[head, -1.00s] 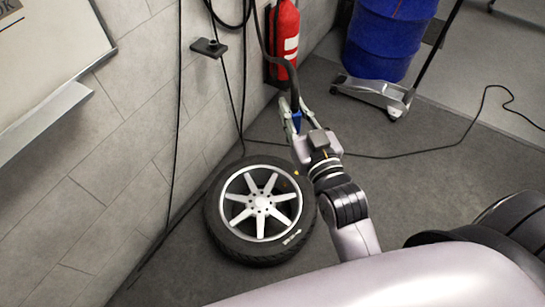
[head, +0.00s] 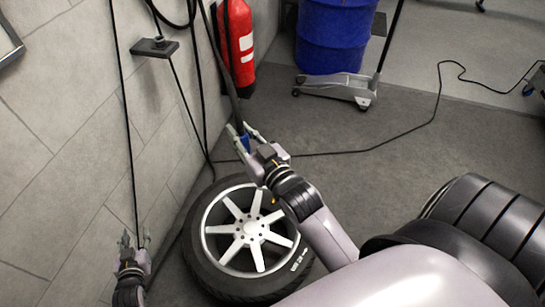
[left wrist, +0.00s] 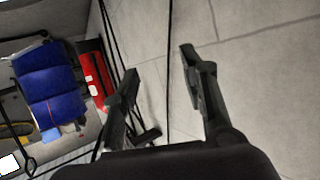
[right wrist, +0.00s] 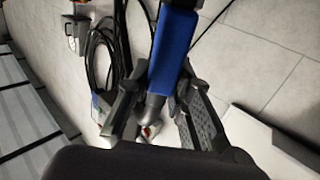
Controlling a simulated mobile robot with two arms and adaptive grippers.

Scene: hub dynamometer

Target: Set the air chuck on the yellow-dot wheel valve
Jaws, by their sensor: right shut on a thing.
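The wheel (head: 247,228), a black tire on a silver spoked rim, lies flat on the floor by the wall. A small yellow mark (head: 274,200) shows at the rim's upper right, beside my right arm; the valve itself is too small to make out. My right gripper (head: 243,140) is shut on the air chuck's blue body (right wrist: 175,45), above the wheel's far edge. A dark hose rises from the chuck (head: 244,143). In the right wrist view the fingers (right wrist: 158,95) grip it from both sides. My left gripper (head: 134,243) is open and empty near the wall, left of the wheel.
A red fire extinguisher (head: 237,45) and a small black wall bracket (head: 154,47) are on the wall. Black cables hang there. A blue barrel (head: 332,38) and a grey floor jack (head: 335,88) stand behind. A cable (head: 390,147) crosses otherwise clear floor.

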